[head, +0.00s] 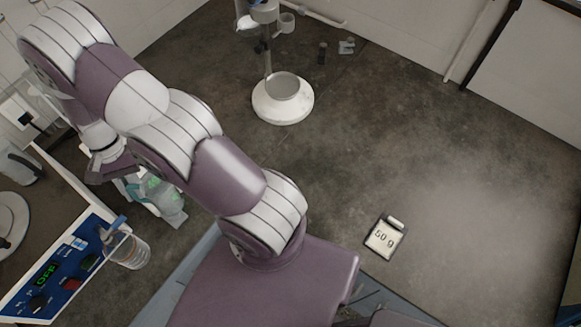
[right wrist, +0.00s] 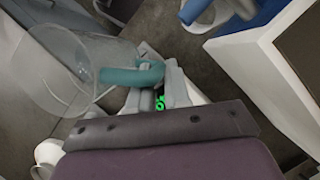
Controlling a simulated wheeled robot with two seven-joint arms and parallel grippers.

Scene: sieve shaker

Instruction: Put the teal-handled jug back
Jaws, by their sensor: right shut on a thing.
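The teal-handled jug (right wrist: 75,72) is clear and appears on the left of the right wrist view, with its teal handle (right wrist: 132,75) between my fingers. My right gripper (right wrist: 163,88) is shut on that handle. In the head view the jug (head: 170,205) shows beyond my arm at the left, and my right gripper (head: 128,184) is partly hidden beside it. Green digits (right wrist: 160,103) of a display show behind the fingers. I cannot tell whether the jug touches the surface below. My left gripper is not in view.
A blue-handled clear jug (head: 130,252) stands beside the blue control panel (head: 75,268), whose display is lit green. A stand with a round white base (head: 282,104) is at the back. The middle right is clear.

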